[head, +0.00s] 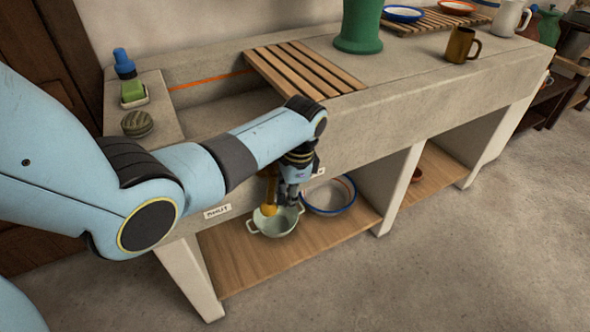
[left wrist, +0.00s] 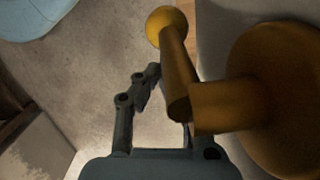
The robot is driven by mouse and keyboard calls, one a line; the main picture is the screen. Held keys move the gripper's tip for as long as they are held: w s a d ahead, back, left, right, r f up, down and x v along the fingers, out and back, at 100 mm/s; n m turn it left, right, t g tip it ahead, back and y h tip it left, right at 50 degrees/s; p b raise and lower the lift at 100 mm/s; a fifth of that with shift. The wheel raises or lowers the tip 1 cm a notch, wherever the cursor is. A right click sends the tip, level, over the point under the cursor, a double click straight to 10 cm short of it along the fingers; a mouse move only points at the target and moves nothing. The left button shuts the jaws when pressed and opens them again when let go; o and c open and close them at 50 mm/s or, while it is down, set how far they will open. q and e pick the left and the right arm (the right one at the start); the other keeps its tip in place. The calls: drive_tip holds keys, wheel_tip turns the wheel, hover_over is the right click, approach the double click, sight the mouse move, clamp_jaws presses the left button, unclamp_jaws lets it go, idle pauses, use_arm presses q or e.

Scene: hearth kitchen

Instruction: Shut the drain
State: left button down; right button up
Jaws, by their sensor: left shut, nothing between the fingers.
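A brass drain lever (head: 270,191) with a yellow ball end sits on the front face of the stone sink. It hangs down, between a label (head: 217,211) on its left that seems to read SHUT and another small label (head: 319,172) on its right. My left gripper (head: 290,194) is shut and empty, just right of the lever. In the left wrist view the lever (left wrist: 177,65), its ball and its round mount stand close beside my left gripper (left wrist: 158,82); the lever hides part of one finger. I cannot tell whether they touch. My right gripper is not in view.
A pale two-handled pot (head: 275,224) and a blue-rimmed bowl (head: 329,196) stand on the wooden shelf below. A slatted rack (head: 300,72) partly covers the basin. A blue-capped bottle (head: 124,63), a green sponge and a striped round object are at the left. The floor in front is clear.

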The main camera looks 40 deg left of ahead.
use_arm(q)
drive_tip(key=shift+s+a+f+g+y+b, duration=0.2)
drive_tip(key=shift+s+g+y, duration=0.3)
drive_tip(key=shift+g, duration=0.45)
drive_tip(key=shift+s+a+f+g+y+b, duration=0.1)
drive_tip(key=shift+s+a+g+y, duration=0.2)
drive_tip(key=shift+s+g, duration=0.55)
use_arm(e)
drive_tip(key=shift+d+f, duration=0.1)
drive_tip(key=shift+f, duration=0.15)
use_arm(q)
drive_tip(key=shift+w, duration=0.15)
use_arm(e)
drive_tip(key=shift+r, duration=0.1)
